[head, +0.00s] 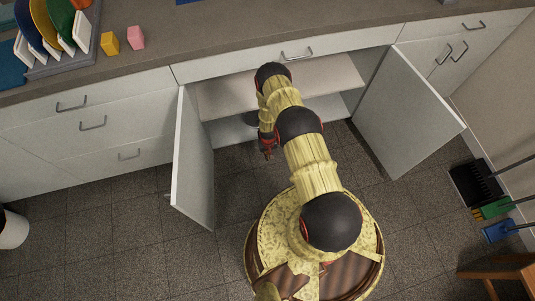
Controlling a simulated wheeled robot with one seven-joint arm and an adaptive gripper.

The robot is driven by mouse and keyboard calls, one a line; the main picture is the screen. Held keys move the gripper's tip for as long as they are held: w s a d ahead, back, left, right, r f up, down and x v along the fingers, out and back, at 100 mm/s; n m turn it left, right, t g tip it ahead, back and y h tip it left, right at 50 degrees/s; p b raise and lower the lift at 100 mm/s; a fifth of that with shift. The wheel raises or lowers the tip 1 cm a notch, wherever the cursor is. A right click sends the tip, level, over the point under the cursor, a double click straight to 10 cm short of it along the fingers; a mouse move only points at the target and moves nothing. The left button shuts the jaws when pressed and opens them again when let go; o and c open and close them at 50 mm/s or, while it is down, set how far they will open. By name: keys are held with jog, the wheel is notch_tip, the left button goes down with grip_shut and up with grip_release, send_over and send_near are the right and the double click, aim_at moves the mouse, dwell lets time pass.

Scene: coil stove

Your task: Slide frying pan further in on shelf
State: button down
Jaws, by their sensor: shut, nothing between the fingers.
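The open cabinet under the counter has an upper shelf (222,97) and a lower shelf or floor (226,133). A small dark shape (251,118) shows just left of my arm, inside the cabinet; it may be part of the frying pan, but my arm hides most of that spot. My gripper (267,154) is small in this view, pointing down in front of the cabinet opening, shut and empty. I cannot tell whether it touches anything.
The left cabinet door (193,160) and right door (407,112) stand open on both sides of my arm. The counter (200,45) holds a dish rack, a yellow block (109,43) and a pink block (136,37). Brooms and dustpans (474,187) are at right.

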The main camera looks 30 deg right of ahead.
jog(key=w+d+f+b, duration=0.1)
jog(key=w+f+b, duration=0.2)
jog(key=w+f, duration=0.1)
jog(key=shift+f, duration=0.3)
dwell(0.3)
